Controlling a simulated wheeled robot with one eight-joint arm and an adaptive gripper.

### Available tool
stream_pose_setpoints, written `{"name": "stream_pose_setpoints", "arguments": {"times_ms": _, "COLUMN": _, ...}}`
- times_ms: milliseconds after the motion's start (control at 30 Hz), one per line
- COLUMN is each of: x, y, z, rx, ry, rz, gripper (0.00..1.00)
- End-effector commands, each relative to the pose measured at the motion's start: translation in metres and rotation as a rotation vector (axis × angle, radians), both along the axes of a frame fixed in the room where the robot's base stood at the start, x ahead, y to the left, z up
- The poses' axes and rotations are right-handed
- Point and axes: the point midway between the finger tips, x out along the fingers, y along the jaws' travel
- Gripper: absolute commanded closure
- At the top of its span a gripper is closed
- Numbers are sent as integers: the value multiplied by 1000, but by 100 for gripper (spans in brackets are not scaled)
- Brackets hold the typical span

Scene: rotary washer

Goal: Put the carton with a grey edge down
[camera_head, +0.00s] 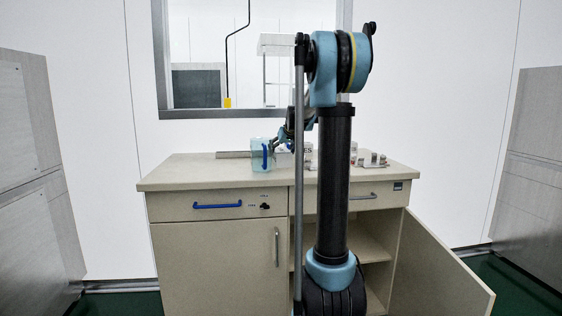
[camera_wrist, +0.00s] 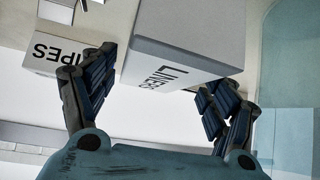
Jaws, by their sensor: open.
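The carton with a grey edge (camera_wrist: 180,55) is in the wrist view, with dark letters reading like "LINES" on its pale face and a grey band along its edge. My gripper (camera_wrist: 160,88) is open, with one dark finger near each side of this carton. Whether the fingers touch it I cannot tell. In the head view my gripper (camera_head: 284,141) is low over the counter, partly hidden by my arm. The carton cannot be made out clearly there; a white carton marked "ES" (camera_head: 307,149) shows beside my arm.
A second carton marked "WIPES" (camera_wrist: 58,54) stands left in the wrist view. A translucent blue container (camera_head: 261,154) with a blue handle is left of my gripper on the counter (camera_head: 190,172). Small items (camera_head: 373,160) stand at right. A cabinet door (camera_head: 432,268) hangs open.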

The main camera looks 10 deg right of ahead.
Motion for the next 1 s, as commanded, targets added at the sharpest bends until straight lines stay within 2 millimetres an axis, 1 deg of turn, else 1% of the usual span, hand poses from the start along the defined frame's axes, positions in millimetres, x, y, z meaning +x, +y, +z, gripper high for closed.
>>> {"name": "stream_pose_setpoints", "arguments": {"times_ms": 100, "x": 0, "y": 0, "z": 0, "rx": 0, "ry": 0, "rz": 0, "gripper": 21}}
{"name": "stream_pose_setpoints", "arguments": {"times_ms": 267, "x": 0, "y": 0, "z": 0, "rx": 0, "ry": 0, "rz": 0, "gripper": 58}}
{"name": "stream_pose_setpoints", "arguments": {"times_ms": 300, "x": 0, "y": 0, "z": 0, "rx": 0, "ry": 0, "rz": 0, "gripper": 67}}
{"name": "stream_pose_setpoints", "arguments": {"times_ms": 333, "x": 0, "y": 0, "z": 0, "rx": 0, "ry": 0, "rz": 0, "gripper": 68}}
{"name": "stream_pose_setpoints", "arguments": {"times_ms": 433, "x": 0, "y": 0, "z": 0, "rx": 0, "ry": 0, "rz": 0, "gripper": 68}}
{"name": "stream_pose_setpoints", "arguments": {"times_ms": 467, "x": 0, "y": 0, "z": 0, "rx": 0, "ry": 0, "rz": 0, "gripper": 73}}
{"name": "stream_pose_setpoints", "arguments": {"times_ms": 667, "x": 0, "y": 0, "z": 2, "rx": -1, "ry": 0, "rz": 1, "gripper": 73}}
{"name": "stream_pose_setpoints", "arguments": {"times_ms": 700, "x": -1, "y": 0, "z": 4, "rx": -1, "ry": 0, "rz": 1, "gripper": 80}}
{"name": "stream_pose_setpoints", "arguments": {"times_ms": 767, "x": 0, "y": 0, "z": 9, "rx": -1, "ry": 0, "rz": 1, "gripper": 80}}
{"name": "stream_pose_setpoints", "arguments": {"times_ms": 867, "x": -1, "y": 0, "z": 22, "rx": 0, "ry": 0, "rz": 0, "gripper": 80}}
{"name": "stream_pose_setpoints", "arguments": {"times_ms": 1000, "x": 0, "y": 0, "z": 47, "rx": 0, "ry": 0, "rz": 0, "gripper": 80}}
